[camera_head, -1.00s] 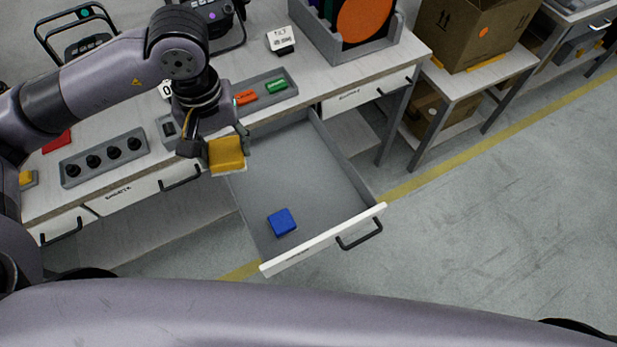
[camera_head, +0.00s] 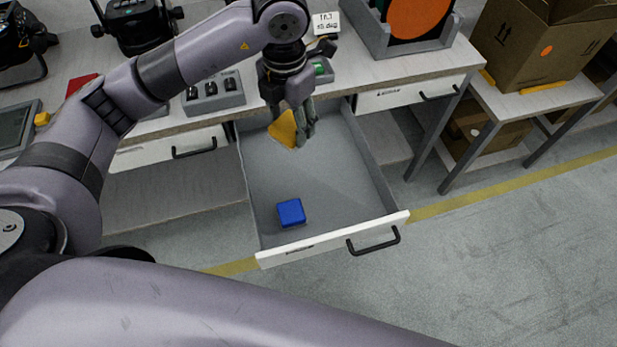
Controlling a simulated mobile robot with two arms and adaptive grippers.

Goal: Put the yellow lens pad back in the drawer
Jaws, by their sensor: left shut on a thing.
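The yellow lens pad (camera_head: 283,129) is held in my left gripper (camera_head: 297,127), which is shut on it. The pad is tilted and appears over the back part of the open drawer (camera_head: 335,170). Its exact height above the drawer floor is hard to tell. The drawer is pulled out from the workbench, with a grey inside and a white front with a black handle (camera_head: 374,241). A blue pad (camera_head: 291,212) lies on the drawer floor near the front. My right gripper is not in view.
The workbench (camera_head: 385,68) runs behind the drawer, with a grey tray of black knobs (camera_head: 212,96) and a rack holding an orange disc (camera_head: 417,14). A cardboard box (camera_head: 535,42) stands on a side table at the right. Much of the drawer floor is bare.

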